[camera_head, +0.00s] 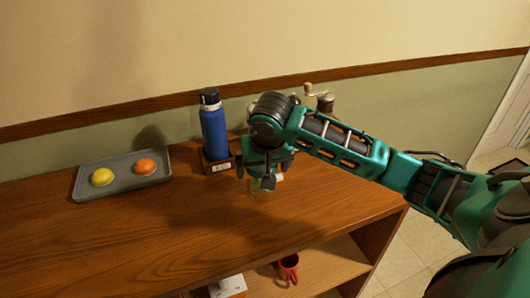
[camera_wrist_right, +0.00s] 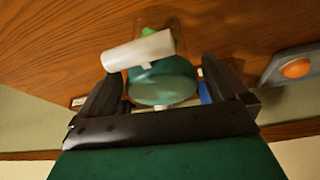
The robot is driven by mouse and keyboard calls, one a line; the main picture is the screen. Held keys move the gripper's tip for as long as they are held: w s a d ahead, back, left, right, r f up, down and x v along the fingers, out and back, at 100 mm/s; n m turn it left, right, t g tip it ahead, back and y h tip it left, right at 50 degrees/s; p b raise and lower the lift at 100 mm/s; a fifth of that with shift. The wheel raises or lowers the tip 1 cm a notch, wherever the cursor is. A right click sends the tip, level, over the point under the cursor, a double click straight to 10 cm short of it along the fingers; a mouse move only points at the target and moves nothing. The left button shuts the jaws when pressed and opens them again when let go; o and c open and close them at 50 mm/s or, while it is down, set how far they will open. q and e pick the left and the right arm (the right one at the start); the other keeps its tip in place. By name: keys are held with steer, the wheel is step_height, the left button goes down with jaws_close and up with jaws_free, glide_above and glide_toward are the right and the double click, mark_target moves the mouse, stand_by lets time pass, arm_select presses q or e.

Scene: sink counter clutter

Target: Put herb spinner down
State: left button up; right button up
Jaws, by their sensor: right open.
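The herb spinner (camera_wrist_right: 165,82) has a round green lid, a white cylindrical handle and a clear lower part. In the wrist view it sits between the two dark fingers of my right gripper (camera_wrist_right: 168,78), which are open and spread to either side of it. In the head view my right gripper (camera_head: 264,182) is low over the wooden counter, right of the blue bottle. My arm hides most of the spinner (camera_head: 257,189) there, and only small pale and green parts show. Its base appears to be at the counter top. My left gripper is not in view.
A blue bottle (camera_head: 214,132) stands in a labelled wooden holder (camera_head: 219,168). A grey tray (camera_head: 123,184) holds a yellow (camera_head: 102,177) and an orange (camera_head: 145,167) round item. A grinder (camera_head: 325,102) shows behind my arm. The front counter is clear.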

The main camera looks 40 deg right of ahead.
steer(key=v, duration=0.9)
steer(key=shift+s+a+r, duration=0.1)
steer(key=shift+s+r, duration=0.1)
steer(key=shift+r, duration=0.15)
